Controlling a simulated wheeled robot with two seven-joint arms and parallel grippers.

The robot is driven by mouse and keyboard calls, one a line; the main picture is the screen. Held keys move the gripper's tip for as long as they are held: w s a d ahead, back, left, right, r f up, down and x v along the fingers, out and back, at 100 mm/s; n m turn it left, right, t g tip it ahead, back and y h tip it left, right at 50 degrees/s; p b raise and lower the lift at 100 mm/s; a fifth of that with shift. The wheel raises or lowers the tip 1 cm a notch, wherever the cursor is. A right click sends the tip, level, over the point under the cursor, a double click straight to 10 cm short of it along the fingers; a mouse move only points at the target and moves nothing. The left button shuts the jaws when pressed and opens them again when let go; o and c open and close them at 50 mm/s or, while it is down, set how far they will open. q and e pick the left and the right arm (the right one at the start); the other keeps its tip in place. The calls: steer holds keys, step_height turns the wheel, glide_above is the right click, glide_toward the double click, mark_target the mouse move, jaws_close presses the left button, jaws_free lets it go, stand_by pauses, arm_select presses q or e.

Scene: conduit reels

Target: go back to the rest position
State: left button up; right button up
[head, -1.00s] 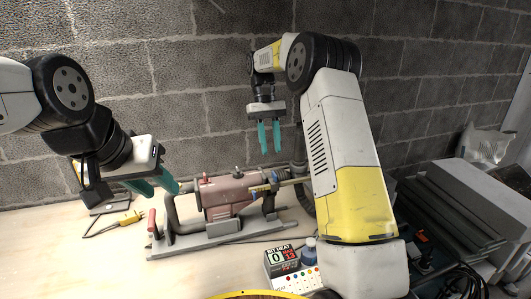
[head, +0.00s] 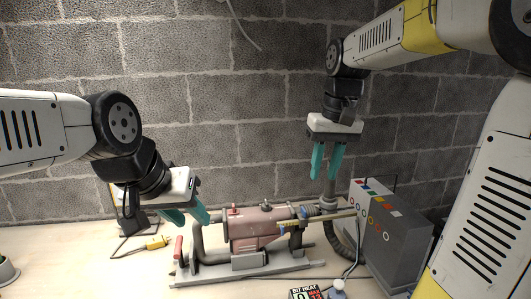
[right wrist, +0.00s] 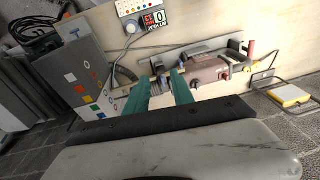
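My left gripper (head: 190,220) hangs above the bench at the left, beside and above the pink machine's left end. Its two teal fingers are apart with nothing visible between them. My right gripper (head: 325,178) points down in front of the block wall, above the right end of the pink machine (head: 256,230). Its teal fingers are apart and empty. They also show in the right wrist view (right wrist: 160,82), with the pink machine beyond them.
A grey box with coloured squares (head: 400,250) stands right of the machine, below my right gripper. A red-handled lever (head: 178,247) and a yellow cabled object (head: 157,242) are at the left. A digital display (head: 305,294) is at the front. The block wall (head: 250,100) stands behind.

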steer(key=s+f+t, duration=0.1)
steer(key=s+t, duration=0.1)
steer(key=s, duration=0.5)
steer(key=s+f+m+t+y, duration=0.1)
steer(key=s+f+t, duration=0.1)
steer(key=s, duration=0.4)
steer(key=shift+s+d+f+t, duration=0.2)
steer(key=shift+s+f+t, duration=0.05)
steer(key=shift+s+t, duration=0.15)
